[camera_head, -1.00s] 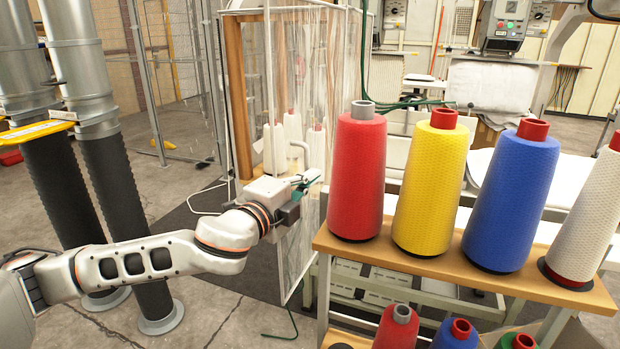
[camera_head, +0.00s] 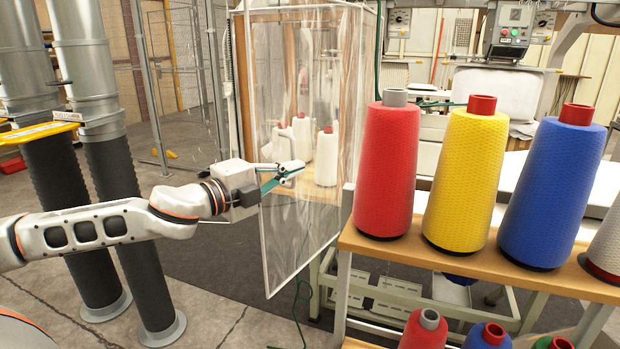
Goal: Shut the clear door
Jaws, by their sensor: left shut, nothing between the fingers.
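The clear door (camera_head: 300,235) is a see-through sheet in a thin white frame, in the middle of the head view. It stands ajar, its free lower corner out toward me over the dark mat. My left gripper (camera_head: 298,170) reaches in from the left, shut and empty. My right gripper is not in view.
White spools (camera_head: 327,158) stand on a wooden shelf behind the clear sheet. A wooden rack (camera_head: 440,258) with large red, yellow and blue cones stands close at right. Dark ribbed pipes (camera_head: 115,200) rise at left.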

